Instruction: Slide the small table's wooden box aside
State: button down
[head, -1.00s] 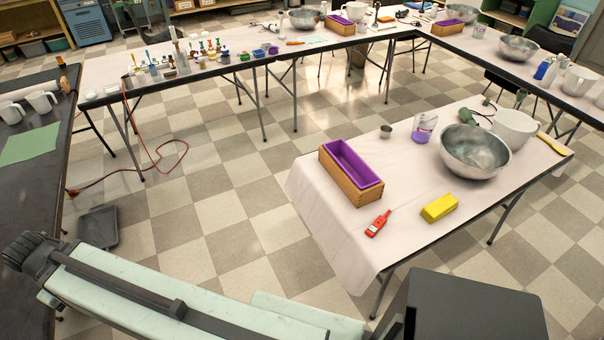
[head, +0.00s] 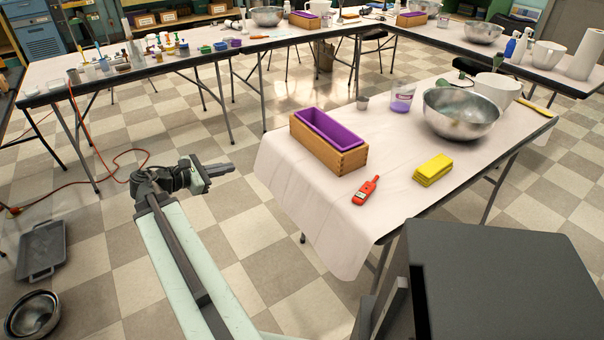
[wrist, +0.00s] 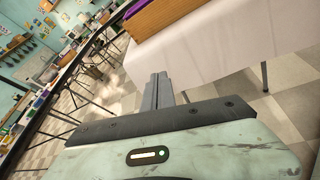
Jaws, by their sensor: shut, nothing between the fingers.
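The wooden box (head: 345,160) with a purple liner (head: 331,131) stands near the left end of the small table (head: 400,185), which has a pale cloth. My gripper (head: 222,169) is left of that table's edge, over the floor, apart from the box. Its fingers are shut together and empty. In the wrist view the closed fingers (wrist: 159,88) point toward the cloth-covered edge, and the box's lower part (wrist: 165,14) shows at the top, cut off by the frame.
A metal cup (head: 362,103), a purple-filled container (head: 402,99) and a steel bowl (head: 460,113) stand behind. The cloth left of the box is bare.

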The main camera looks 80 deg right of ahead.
jog(key=s+d+n+g+b, duration=0.2)
jog(key=s+d+g+b, duration=0.25)
jog(key=s, duration=0.65)
jog(key=p, duration=0.1)
send_near(313, 140)
jog(key=shift+h, duration=0.3)
jog(key=x, duration=0.6)
jog(key=shift+s+d+f, duration=0.2)
jog(key=shift+s, duration=0.15)
